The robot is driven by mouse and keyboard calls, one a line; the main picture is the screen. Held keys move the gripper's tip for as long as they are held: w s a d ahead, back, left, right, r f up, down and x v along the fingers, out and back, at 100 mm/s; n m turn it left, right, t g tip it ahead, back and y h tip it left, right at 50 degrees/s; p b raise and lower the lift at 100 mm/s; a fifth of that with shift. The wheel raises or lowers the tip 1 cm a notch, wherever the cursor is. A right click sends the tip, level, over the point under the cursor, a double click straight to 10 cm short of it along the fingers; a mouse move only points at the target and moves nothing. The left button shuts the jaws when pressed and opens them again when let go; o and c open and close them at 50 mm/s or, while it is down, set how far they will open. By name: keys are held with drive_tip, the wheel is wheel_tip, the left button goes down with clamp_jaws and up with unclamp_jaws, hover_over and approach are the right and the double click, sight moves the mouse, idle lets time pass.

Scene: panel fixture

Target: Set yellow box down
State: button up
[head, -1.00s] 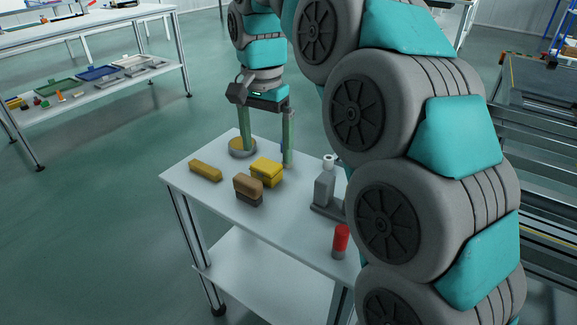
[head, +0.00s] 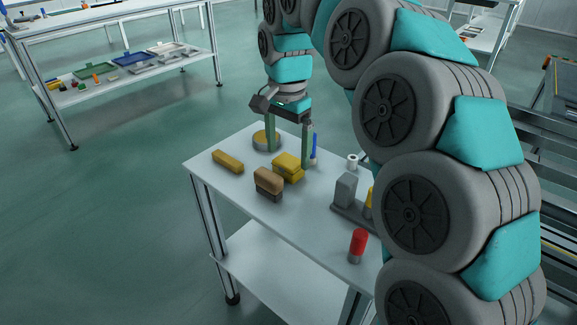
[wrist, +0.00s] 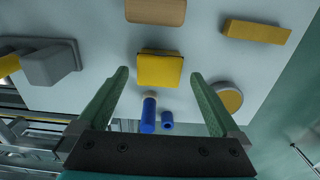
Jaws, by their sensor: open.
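The yellow box (head: 288,167) rests on the white table top (head: 225,182). It looks like a squarish block with a dark line around its side. In the wrist view the yellow box (wrist: 159,69) lies beyond my open fingers, centred between their tips. My gripper (head: 288,158) points down over the table with its two green fingers apart. In the wrist view my gripper (wrist: 159,75) has nothing clamped in it. The near finger stands close to the box in the head view; I cannot tell whether it touches.
Nearby are a long yellow bar (head: 228,161), a brown block (head: 268,182), a round yellow-topped tin (head: 262,138) and an upright blue item (head: 314,146). A grey fixture (head: 346,190) and red-topped cylinder (head: 358,245) stand on the right. The table's front-left area is clear.

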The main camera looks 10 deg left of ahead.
sight(288, 160)
wheel_tip(288, 160, down, 3)
drive_tip(key=shift+f, duration=0.15)
drive_tip(key=c, duration=1.5)
drive_tip(key=shift+c, duration=0.2)
